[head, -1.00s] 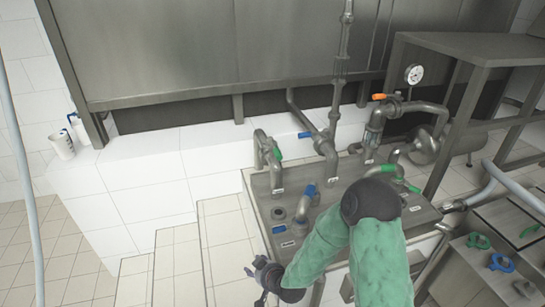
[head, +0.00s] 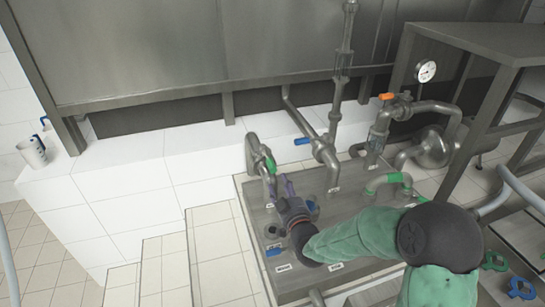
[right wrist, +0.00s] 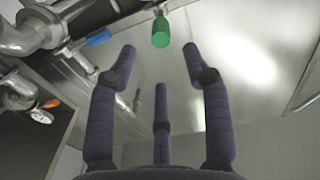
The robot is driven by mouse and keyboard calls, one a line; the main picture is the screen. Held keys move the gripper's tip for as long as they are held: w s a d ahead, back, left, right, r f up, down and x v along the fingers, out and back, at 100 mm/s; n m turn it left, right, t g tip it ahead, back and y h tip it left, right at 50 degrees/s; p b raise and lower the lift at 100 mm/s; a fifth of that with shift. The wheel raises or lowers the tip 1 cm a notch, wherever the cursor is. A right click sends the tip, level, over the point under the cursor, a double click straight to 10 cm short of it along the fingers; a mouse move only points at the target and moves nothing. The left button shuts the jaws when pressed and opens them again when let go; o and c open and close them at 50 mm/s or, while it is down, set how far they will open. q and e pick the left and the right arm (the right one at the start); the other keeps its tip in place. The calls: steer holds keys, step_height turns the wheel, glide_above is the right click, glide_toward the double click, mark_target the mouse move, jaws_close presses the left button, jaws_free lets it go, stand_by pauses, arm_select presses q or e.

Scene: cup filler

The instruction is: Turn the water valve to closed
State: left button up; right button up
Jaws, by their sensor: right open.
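Several valves with coloured handles stand on pipes over a steel counter (head: 252,205); their labels are too small to read, so I cannot tell which is the water valve. A green handle (head: 270,164) is on the left bent pipe (head: 251,155). A blue handle (head: 302,141) and an orange one (head: 386,97) are farther back. My right gripper (head: 285,187) is open and empty, just in front of the left green handle. In the right wrist view, a green handle (right wrist: 161,31) lies ahead of the open fingers (right wrist: 160,68), apart from them. My left gripper is out of view.
Another green-handled pipe (head: 397,178) is to the right, behind my right arm. A pressure gauge (head: 426,71) and a steel frame (head: 500,60) stand at the right. A white jug (head: 33,153) is on the tiled ledge at the left. Other blue parts are on the counter near my gripper.

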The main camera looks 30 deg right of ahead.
mark_target(274, 171)
steer(key=b+x, duration=0.1)
steer(key=x, duration=0.9)
steer(key=shift+w+r+b, duration=0.1)
steer(key=shift+w+b, duration=0.2)
steer(key=shift+b, duration=0.1)
jaws_close()
